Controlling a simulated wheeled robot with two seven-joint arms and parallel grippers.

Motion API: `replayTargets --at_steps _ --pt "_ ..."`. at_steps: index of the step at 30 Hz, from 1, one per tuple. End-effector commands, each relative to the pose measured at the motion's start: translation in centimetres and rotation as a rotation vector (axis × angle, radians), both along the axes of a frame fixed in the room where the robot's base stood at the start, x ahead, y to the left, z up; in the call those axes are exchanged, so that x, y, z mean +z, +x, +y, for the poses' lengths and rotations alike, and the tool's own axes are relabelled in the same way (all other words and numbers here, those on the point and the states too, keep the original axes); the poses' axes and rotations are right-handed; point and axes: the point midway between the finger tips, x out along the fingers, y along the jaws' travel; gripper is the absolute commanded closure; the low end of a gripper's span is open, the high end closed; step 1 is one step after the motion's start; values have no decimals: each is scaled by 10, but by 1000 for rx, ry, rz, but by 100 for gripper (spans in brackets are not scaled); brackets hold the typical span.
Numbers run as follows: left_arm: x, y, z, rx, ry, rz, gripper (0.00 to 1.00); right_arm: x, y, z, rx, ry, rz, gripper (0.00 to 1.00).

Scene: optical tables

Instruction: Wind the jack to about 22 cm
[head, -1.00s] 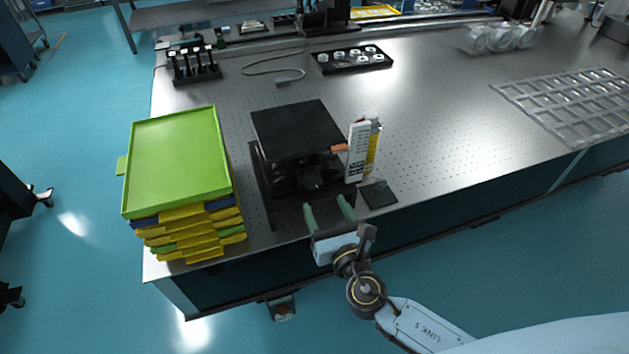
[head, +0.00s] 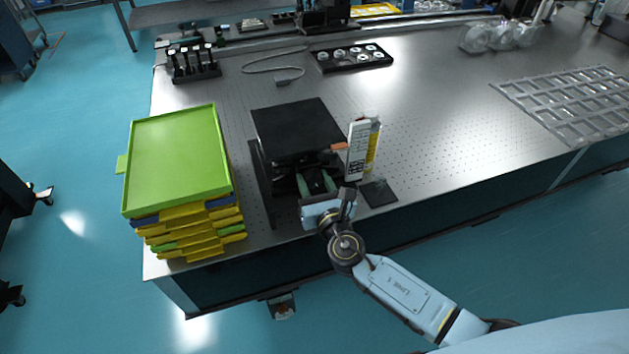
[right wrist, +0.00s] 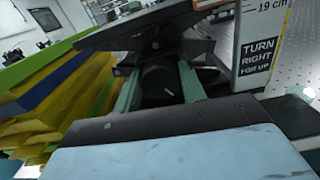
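The black jack (head: 296,130) stands on the perforated table, its flat top plate raised above the base. Its dark round knob (right wrist: 160,85) with a white mark faces my right gripper. My right gripper (head: 317,183) has its green fingers on either side of the knob, and in the right wrist view the fingers (right wrist: 158,88) flank it with small gaps, so it looks open. A white height scale (head: 357,150) with an orange pointer (head: 339,147) stands right of the jack. In the right wrist view the scale (right wrist: 262,50) reads "19 cm" and "TURN RIGHT FOR UP". My left gripper is not in view.
A stack of yellow, blue and green trays (head: 178,165) stands close on the left. A small dark plate (head: 378,193) lies right of the gripper. A black holder with round parts (head: 352,58) sits behind, and a clear compartment tray (head: 570,105) lies far right.

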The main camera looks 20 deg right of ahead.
Motion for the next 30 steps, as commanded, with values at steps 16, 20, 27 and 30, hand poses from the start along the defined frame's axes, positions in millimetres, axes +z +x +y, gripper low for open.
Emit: replayTargets --at_steps 16,20,27,30 --pt "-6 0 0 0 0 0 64 -1 0 0 1 63 1 84" --pt "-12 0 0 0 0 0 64 -2 0 0 1 140 4 84" --pt "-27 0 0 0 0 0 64 -3 0 -1 0 349 11 84" --pt "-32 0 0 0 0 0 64 -3 0 -1 0 444 14 84"
